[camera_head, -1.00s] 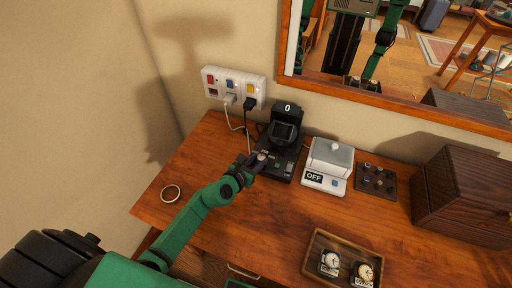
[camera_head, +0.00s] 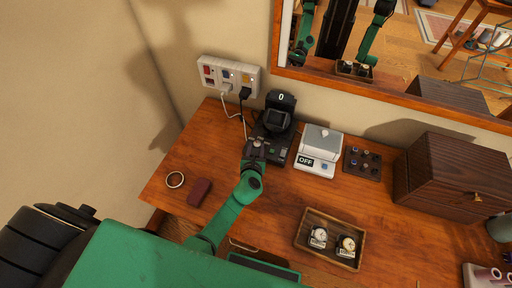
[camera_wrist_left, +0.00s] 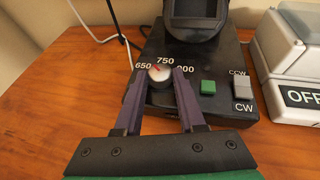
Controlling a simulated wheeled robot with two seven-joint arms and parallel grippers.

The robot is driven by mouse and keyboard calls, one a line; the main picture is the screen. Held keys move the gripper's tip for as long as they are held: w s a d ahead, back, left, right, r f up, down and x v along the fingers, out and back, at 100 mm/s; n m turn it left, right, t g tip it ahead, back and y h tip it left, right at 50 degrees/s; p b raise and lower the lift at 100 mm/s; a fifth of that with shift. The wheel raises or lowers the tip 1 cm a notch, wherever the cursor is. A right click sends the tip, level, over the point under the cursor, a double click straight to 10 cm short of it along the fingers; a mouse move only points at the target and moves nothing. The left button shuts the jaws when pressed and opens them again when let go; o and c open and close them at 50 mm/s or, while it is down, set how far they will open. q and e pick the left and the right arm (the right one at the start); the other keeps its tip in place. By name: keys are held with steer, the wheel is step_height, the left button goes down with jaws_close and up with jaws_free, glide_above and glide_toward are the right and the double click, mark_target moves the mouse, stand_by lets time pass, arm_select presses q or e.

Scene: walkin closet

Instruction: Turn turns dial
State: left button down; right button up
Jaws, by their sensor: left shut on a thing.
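The turns dial (camera_wrist_left: 160,73) is a small pale round knob with a red mark, on the front left of a black watch winder (camera_head: 274,147). Labels 650, 750 and a partly hidden one ending in 00 surround it; the red mark points up-left, between 650 and 750. My left gripper (camera_head: 257,152) is shut on the dial, one finger on each side of it, as the left wrist view (camera_wrist_left: 160,78) shows. The winder's display (camera_head: 281,98) reads 0. A green button (camera_wrist_left: 208,87) and a CCW/CW switch (camera_wrist_left: 243,90) sit right of the dial. My right gripper is not seen.
A white-lidded box marked OFF (camera_head: 319,152) and a small knobbed panel (camera_head: 362,162) stand right of the winder. A wooden tray (camera_head: 304,229) holds two watches. A ring (camera_head: 175,180) and dark red case (camera_head: 200,192) lie left. Cords run to a power strip (camera_head: 230,77).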

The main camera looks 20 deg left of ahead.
arm_select(q)
steer(key=c, duration=0.5)
jaws_free()
steer(key=p+v, duration=0.1)
steer(key=v, duration=1.3)
steer(key=shift+s, duration=0.25)
steer(key=shift+d, duration=0.15)
